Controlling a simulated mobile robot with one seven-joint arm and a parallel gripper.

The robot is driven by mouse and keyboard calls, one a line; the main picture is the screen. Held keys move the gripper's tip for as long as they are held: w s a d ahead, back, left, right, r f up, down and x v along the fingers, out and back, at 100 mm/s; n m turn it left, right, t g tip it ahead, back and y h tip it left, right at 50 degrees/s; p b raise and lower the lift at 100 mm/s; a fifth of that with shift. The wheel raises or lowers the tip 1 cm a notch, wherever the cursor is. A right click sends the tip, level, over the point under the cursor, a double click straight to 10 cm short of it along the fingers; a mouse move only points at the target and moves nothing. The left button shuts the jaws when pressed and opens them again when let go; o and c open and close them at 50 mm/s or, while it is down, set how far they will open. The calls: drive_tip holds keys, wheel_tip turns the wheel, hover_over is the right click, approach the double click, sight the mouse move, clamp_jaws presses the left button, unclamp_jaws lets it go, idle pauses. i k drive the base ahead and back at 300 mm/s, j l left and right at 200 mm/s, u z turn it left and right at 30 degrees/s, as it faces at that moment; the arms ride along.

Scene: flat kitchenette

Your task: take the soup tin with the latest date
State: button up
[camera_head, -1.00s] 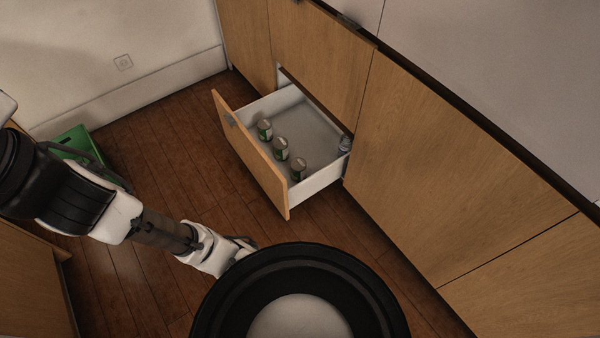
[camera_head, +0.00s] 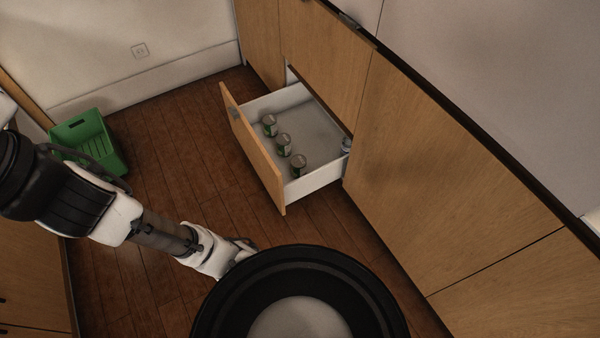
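Another greyish object (camera_head: 346,146) shows at the drawer's right edge by the cabinet, partly hidden. My gripper (camera_head: 246,248) is at the end of my arm, low in the picture and apart from the drawer. Its fingers are mostly hidden, so I cannot tell whether it is open.
A green crate (camera_head: 112,155) stands on the floor at left, partly behind my arm. Wooden cabinets (camera_head: 440,180) line the right side. Another wooden cabinet (camera_head: 32,290) is at lower left. The wooden floor (camera_head: 180,150) between crate and drawer is clear.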

sight(298, 162)
drive_tip(key=k, duration=0.95)
drive_tip(key=i+j+z, duration=0.15)
drive_tip(key=i+j, duration=0.15)
drive_tip(key=i+j+z, duration=0.15)
drive_tip(key=i+j, duration=0.2)
drive_tip(key=i+j+z, duration=0.15)
drive_tip(key=i+j, duration=0.2)
drive_tip(key=i+j+z, duration=0.15)
drive_tip(key=i+j, duration=0.15)
drive_tip(key=j, duration=0.15)
drive_tip(key=i+j+z, duration=0.15)
drive_tip(key=j, duration=0.3)
drive_tip(key=i+j+z, duration=0.1)
drive_tip(key=i+j, duration=0.25)
drive_tip(key=j, duration=0.15)
drive_tip(key=i, duration=0.5)
